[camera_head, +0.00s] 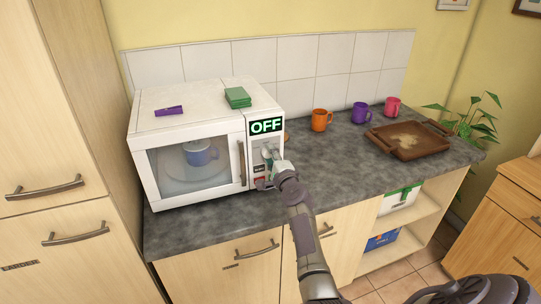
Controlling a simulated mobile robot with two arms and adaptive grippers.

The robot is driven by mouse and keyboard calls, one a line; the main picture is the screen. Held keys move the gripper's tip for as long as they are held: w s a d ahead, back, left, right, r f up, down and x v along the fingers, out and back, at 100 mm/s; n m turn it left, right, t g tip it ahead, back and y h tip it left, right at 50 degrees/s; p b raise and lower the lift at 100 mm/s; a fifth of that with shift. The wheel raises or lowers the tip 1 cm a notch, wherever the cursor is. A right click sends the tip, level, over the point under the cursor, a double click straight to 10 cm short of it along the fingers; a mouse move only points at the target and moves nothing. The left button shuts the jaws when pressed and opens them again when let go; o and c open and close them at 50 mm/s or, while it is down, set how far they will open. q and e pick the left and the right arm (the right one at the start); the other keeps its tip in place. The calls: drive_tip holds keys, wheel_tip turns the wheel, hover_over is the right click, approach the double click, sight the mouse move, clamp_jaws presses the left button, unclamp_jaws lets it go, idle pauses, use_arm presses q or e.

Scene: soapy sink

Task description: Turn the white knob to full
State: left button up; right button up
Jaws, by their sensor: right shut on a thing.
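A white microwave (190,118) stands on the counter, and the sign at the top of its control panel reads OFF (266,126). The white knob (266,153) is on the panel below this sign, mostly hidden by my right gripper (267,166). My right gripper is at the panel, shut on the knob. The knob's angle cannot be read. A red part (260,181) shows low on the panel. The microwave door is shut, with a blue mug (201,153) behind its glass. My left gripper is not in view.
A purple item (169,111) and a green block (237,97) lie on the microwave. An orange mug (320,120), a purple mug (361,113), a pink mug (392,107) and a brown tray (425,151) stand to the right. The counter right of my arm is clear.

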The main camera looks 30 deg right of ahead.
drive_tip(key=shift+f+m, duration=0.1)
drive_tip(key=shift+m, duration=0.6)
drive_tip(key=o, duration=1.1)
drive_tip(key=shift+o, duration=0.2)
drive_tip(key=v, duration=1.2)
